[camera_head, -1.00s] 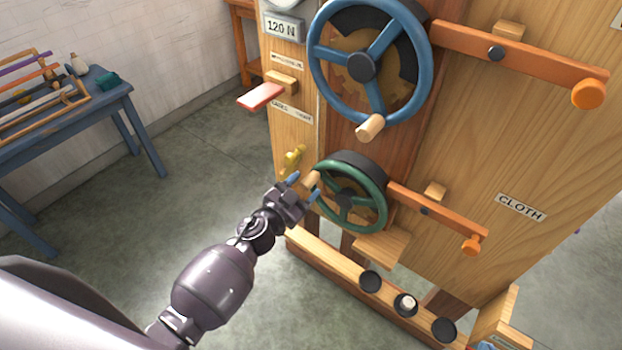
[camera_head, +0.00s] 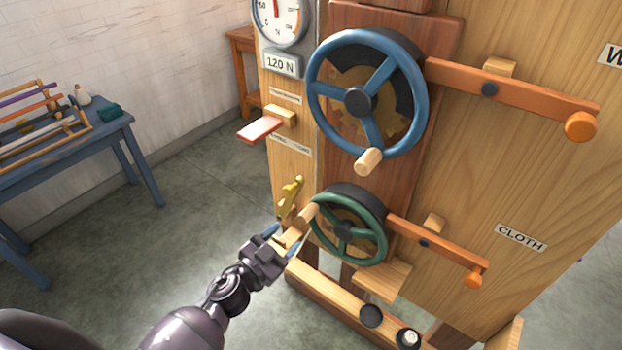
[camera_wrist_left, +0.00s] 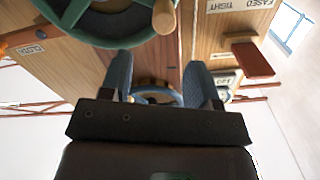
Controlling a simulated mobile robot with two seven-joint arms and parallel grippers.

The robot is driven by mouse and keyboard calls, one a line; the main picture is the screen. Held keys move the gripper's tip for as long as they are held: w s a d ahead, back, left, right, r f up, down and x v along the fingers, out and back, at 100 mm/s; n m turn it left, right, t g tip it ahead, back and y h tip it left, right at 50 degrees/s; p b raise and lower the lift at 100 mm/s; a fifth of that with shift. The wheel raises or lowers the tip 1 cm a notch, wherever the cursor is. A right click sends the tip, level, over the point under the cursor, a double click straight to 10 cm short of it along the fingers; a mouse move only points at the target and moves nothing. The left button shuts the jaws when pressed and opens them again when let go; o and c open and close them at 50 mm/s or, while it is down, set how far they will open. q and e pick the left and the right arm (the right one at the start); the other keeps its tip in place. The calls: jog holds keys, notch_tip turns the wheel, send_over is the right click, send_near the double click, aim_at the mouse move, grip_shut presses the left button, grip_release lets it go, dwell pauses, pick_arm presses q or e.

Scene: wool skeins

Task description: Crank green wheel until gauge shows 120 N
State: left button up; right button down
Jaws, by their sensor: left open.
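The green wheel (camera_head: 347,258) is on the lower front of the wooden machine, with a pale wooden crank handle (camera_head: 304,217) at its left side. My left gripper (camera_head: 282,240) is open just below and left of the handle. In the left wrist view its two blue fingers (camera_wrist_left: 160,68) are spread, and the handle (camera_wrist_left: 164,16) shows beyond the tips, not visibly between them. The round gauge (camera_head: 278,17) is at the upper left, partly cut off, its red needle pointing roughly straight up. A plate (camera_head: 281,65) below it reads 120 N. My right gripper is not in view.
A larger blue wheel (camera_head: 316,112) with its own handle is above the green one. A yellow lever (camera_head: 290,194) and a red paddle (camera_head: 260,129) stick out at the left. Orange levers (camera_head: 520,89) extend right. A blue table (camera_head: 133,140) stands left; floor between is clear.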

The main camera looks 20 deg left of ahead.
pick_arm(q)
jog(key=a+y, duration=0.1)
jog(key=s+a+n+y, duration=0.1)
jog(key=a+y, duration=0.1)
jog(key=a+n+y, duration=0.1)
jog(key=y, duration=0.1)
jog(key=shift+s+a+f+g, duration=0.2)
jog(key=shift+a+f+g, duration=0.1)
jog(key=s+a+f+n+g, duration=0.1)
jog(key=s+f, duration=0.1)
jog(key=s, duration=0.3)
jog(key=s+a+f+n+g+y, duration=0.1)
jog(key=s+f+n+g, duration=0.1)
jog(key=s, duration=0.3)
jog(key=s+a+f+n+g, duration=0.1)
jog(key=s+f, duration=0.2)
jog(key=s, duration=0.2)
jog(key=shift+a+f+n+g, duration=0.1)
jog(key=shift+f+n+g, duration=0.2)
jog(key=shift+f+n, duration=0.1)
jog(key=shift+c, duration=0.6)
jog(key=shift+s+f, duration=0.15)
jog(key=shift+s, duration=0.05)
jog(key=shift+c, duration=2.3)
grip_shut()
jog(key=shift+a, duration=0.15)
